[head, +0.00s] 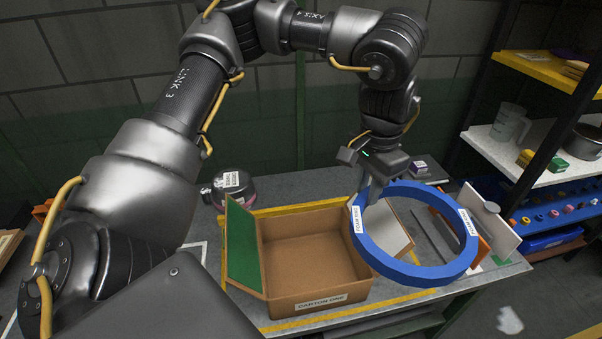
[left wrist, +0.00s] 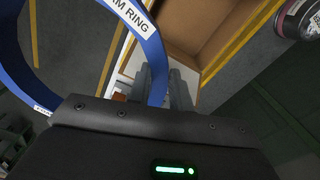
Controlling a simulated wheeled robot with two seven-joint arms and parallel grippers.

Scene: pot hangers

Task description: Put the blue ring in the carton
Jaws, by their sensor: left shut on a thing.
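The blue ring (head: 412,274), labelled as a foam ring, is held in the air by my left gripper (head: 372,197). The gripper is shut on the ring's wall at its left side in the head view. The ring also shows in the left wrist view (left wrist: 103,37), reaching between the fingers (left wrist: 162,88). The open cardboard carton (head: 315,264), labelled "CARTON ONE", stands on the bench, and its visible inside is empty. In the head view the ring overlaps the carton's right edge and right flap, mostly to the right of the opening. My right gripper is not in view.
A green panel (head: 243,246) stands at the carton's left side. A white board (head: 490,222) stands right of the ring. Shelves (head: 550,130) with a jug (head: 509,126) and a pan rise at the right.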

